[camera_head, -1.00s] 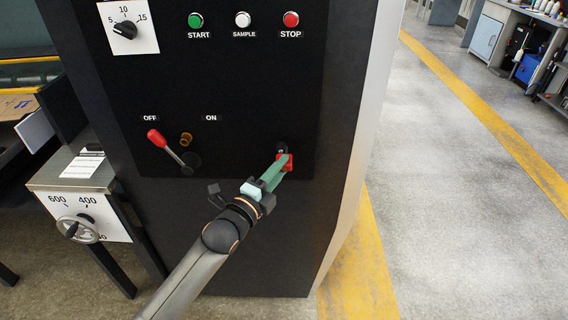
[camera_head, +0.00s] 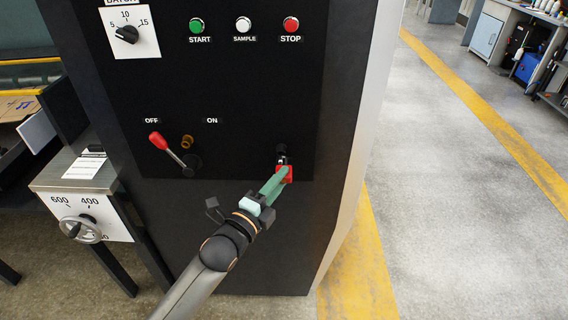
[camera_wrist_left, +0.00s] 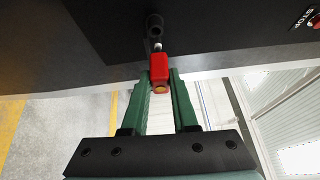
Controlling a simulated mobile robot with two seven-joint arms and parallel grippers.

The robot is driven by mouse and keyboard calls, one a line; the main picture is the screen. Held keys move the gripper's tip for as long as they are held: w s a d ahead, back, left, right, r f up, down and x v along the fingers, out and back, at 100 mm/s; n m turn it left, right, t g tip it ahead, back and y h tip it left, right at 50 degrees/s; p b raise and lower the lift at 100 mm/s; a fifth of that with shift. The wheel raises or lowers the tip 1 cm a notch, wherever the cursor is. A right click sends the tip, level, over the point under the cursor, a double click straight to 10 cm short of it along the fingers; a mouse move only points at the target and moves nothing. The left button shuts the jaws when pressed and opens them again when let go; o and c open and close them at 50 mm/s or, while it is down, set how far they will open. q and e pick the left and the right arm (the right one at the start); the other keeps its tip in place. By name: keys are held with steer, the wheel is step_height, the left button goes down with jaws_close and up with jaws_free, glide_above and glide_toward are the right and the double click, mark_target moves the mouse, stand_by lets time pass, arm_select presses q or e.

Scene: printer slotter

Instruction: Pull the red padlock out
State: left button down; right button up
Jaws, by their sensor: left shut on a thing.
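The red padlock (camera_head: 286,175) is at the lower right of the black control panel, below a small dark fitting (camera_head: 282,151). My left gripper (camera_head: 280,178) is shut on it. In the left wrist view the padlock (camera_wrist_left: 159,70) sits between the two green fingertips (camera_wrist_left: 159,80). A bit of light metal shows between its top and the dark round fitting (camera_wrist_left: 155,26) above it. I cannot tell whether the padlock is still hooked in the fitting. My right gripper is not in view.
The panel carries a red-handled lever (camera_head: 158,141) near OFF, and START, SAMPLE and STOP buttons (camera_head: 291,25) above. A metal box with a handwheel (camera_head: 84,228) stands at the lower left. Open floor (camera_head: 450,200) lies to the right.

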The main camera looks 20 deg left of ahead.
arm_select(q)
steer(key=shift+s+d+p, duration=0.2)
steer(key=shift+s+p, duration=0.05)
steer(key=shift+s, duration=0.4)
steer(key=shift+s+d+p, duration=0.2)
steer(key=shift+s, duration=0.45)
